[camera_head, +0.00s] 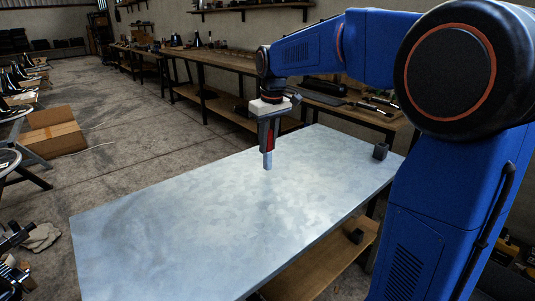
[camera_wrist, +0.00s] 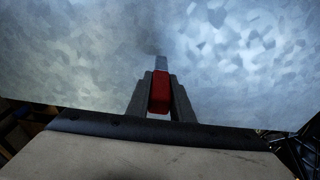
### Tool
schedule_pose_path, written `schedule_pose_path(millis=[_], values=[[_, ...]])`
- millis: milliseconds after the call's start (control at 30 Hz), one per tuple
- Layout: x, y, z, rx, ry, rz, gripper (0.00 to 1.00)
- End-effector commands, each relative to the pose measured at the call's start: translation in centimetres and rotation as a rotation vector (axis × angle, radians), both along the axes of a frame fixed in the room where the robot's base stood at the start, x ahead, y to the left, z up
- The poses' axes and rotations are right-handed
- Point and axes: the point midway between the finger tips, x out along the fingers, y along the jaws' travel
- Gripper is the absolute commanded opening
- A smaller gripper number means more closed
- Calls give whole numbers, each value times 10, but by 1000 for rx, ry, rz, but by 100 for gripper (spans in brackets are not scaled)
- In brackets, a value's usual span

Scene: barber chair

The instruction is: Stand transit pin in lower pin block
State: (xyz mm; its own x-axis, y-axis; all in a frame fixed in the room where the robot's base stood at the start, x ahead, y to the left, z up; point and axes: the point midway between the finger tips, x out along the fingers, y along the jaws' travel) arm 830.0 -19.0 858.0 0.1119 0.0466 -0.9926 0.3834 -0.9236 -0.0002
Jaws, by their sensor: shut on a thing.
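My gripper (camera_head: 269,142) is shut on the transit pin (camera_head: 268,161), which has a red body and a pale grey lower end. The pin hangs upright, pointing down over the middle of the metal-topped table; I cannot tell the exact gap to the tabletop. In the wrist view the red part of the pin (camera_wrist: 160,92) sits between the two dark fingers. A small dark block (camera_head: 354,236) is on the wooden lower shelf, under the table's right end; it looks like the lower pin block. Any hole in it is too small to make out.
Another small dark block (camera_head: 380,151) stands on the tabletop (camera_head: 150,230) near its far right corner. The rest of the tabletop is bare. The table's right edge overhangs the lower shelf (camera_head: 320,268). A long workbench (camera_head: 220,62) with tools runs behind.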

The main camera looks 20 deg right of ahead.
Motion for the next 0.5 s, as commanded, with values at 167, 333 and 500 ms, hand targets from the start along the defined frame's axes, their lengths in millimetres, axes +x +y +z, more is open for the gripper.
schedule_pose_path(millis=[167, 333, 500], values=[[0, 0, -20, 0, 2, 0, 0], [0, 0, -35, 0, 0, 0, 0], [0, 0, -35, 0, -1, 0, 0]])
